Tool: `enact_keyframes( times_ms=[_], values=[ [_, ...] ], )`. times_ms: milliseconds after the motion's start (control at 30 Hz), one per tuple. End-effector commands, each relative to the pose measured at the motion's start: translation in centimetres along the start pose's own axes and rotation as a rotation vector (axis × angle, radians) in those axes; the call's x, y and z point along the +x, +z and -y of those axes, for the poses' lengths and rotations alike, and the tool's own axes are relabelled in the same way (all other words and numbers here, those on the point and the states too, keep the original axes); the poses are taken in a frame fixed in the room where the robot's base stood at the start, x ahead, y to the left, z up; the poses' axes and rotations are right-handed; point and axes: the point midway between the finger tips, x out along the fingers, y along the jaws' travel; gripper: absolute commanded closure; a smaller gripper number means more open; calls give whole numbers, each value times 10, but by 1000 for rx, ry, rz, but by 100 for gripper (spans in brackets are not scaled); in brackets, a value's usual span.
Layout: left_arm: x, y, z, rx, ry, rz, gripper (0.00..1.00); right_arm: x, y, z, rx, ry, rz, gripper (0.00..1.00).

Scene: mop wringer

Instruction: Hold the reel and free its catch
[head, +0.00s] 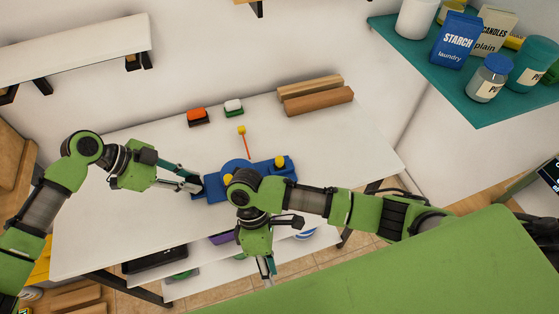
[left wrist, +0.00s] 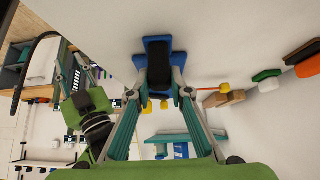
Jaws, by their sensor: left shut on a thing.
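A blue device (head: 215,188), which I take for the reel, sits on the white table. It has yellow knobs and a thin orange lever (head: 245,145) with a yellow tip standing behind it. My left gripper (head: 194,184) is at its left end. In the left wrist view my left gripper (left wrist: 158,94) has its fingers on both sides of a dark block (left wrist: 158,65) on the blue body (left wrist: 157,42), shut on it. My right gripper (head: 268,270) points down in front of the table, apart from the device; its opening is unclear. My right arm hides part of the device, and I cannot make out the catch.
An orange-topped block (head: 197,114) and a white-and-green block (head: 233,106) lie at the back of the table (head: 110,210). Wooden bars (head: 318,101) lie to their right. A teal shelf (head: 470,101) with containers is at upper right. The table's left part is clear.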

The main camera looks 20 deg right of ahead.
Motion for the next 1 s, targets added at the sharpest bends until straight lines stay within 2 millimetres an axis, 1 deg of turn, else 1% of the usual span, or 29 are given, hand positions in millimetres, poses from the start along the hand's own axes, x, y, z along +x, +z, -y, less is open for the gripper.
enact_keyframes(
  times_ms=[33,167,200,267,300,367,400,500,600,700,800,900,1000],
  values=[
    [0,0,0,0,-1,-1,100,-25,9,-13,-36,25,-19,73],
    [0,0,0,0,-1,-1,100,-82,28,-38,-139,84,-72,73],
    [0,0,0,0,-1,-1,100,-100,33,-46,-168,108,-88,73],
    [0,0,0,0,-1,-1,100,-127,42,-56,-208,149,-109,73],
    [0,0,0,0,-1,-1,100,-146,47,-62,-231,180,-121,73],
    [0,0,0,0,0,0,100,-174,53,-73,-250,233,-133,73],
    [0,0,0,0,0,0,100,-191,56,-80,-248,270,-136,73],
    [0,0,0,0,0,0,100,-220,58,-97,-201,342,-140,73],
    [0,0,0,0,0,0,100,-246,61,-113,-142,403,-149,73],
    [0,0,0,0,0,0,100,-267,65,-124,-93,451,-162,73],
    [0,0,0,0,0,0,100,-281,69,-132,-56,483,-172,73],
    [0,0,0,0,0,0,100,-289,71,-136,-35,499,-178,73],
    [0,0,0,0,0,0,100,-290,71,-140,-25,505,-182,73]
  ],
)
